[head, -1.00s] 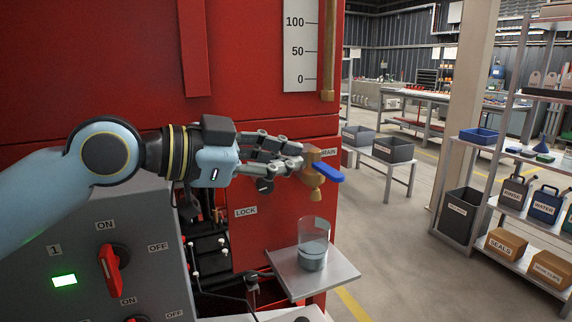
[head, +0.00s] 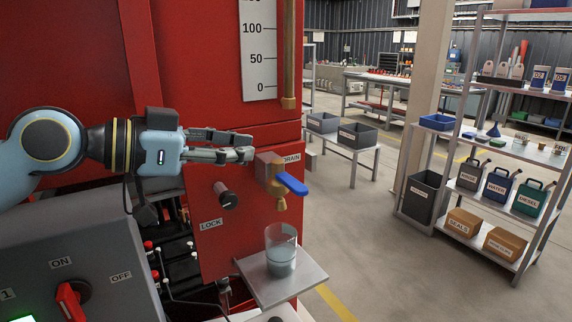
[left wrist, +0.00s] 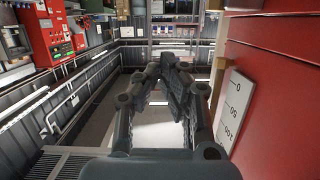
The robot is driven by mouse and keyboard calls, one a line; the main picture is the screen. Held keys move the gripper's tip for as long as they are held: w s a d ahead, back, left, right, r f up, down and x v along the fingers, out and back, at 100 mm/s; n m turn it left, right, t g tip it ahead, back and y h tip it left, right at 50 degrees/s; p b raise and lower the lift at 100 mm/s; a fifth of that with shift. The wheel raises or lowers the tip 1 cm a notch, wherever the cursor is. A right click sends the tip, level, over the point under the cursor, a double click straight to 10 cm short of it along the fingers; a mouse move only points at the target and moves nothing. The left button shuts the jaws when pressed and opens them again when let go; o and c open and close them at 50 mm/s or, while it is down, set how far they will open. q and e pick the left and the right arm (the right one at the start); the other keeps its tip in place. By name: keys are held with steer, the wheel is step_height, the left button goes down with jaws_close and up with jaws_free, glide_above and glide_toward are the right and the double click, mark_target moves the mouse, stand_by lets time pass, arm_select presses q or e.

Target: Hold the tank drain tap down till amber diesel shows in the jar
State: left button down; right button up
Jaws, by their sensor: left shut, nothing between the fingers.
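The drain tap has a brass body (head: 278,188) and a blue lever (head: 292,184) that points right and slightly down. It sits on the red tank by the DRAIN label. A clear jar (head: 281,250) stands upright below the spout on a small metal shelf (head: 287,287). It holds a grey liquid; I see no amber. My left gripper (head: 252,147) is shut and empty, its fingertips just left of and above the tap body, apart from the blue lever. The left wrist view shows its dark fingers (left wrist: 172,85) but not the tap. My right gripper is not in view.
A dark LOCK knob (head: 226,196) sticks out below my left fingers. A control panel (head: 100,265) with a red switch is at lower left. A white level scale (head: 258,50) hangs above the tap. The floor right of the jar is clear.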

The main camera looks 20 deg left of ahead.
arm_select(q)
steer(key=p, duration=0.2)
glide_above(292, 183)
steer(key=s, duration=0.3)
steer(key=shift+f, duration=0.7)
steer(key=shift+w+d+f, duration=0.1)
steer(key=shift+d+f, duration=0.1)
steer(key=shift+f, duration=0.55)
steer(key=shift+w+d+f, duration=0.1)
steer(key=shift+d+f, duration=0.1)
steer(key=shift+f, duration=0.55)
steer(key=shift+d+f, duration=0.2)
steer(key=shift+f, duration=0.55)
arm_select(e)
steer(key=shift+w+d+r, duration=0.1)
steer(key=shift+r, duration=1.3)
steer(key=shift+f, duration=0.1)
arm_select(q)
steer(key=shift+s+f+b, duration=0.1)
steer(key=shift+f+b, duration=0.2)
steer(key=shift+b, duration=0.3)
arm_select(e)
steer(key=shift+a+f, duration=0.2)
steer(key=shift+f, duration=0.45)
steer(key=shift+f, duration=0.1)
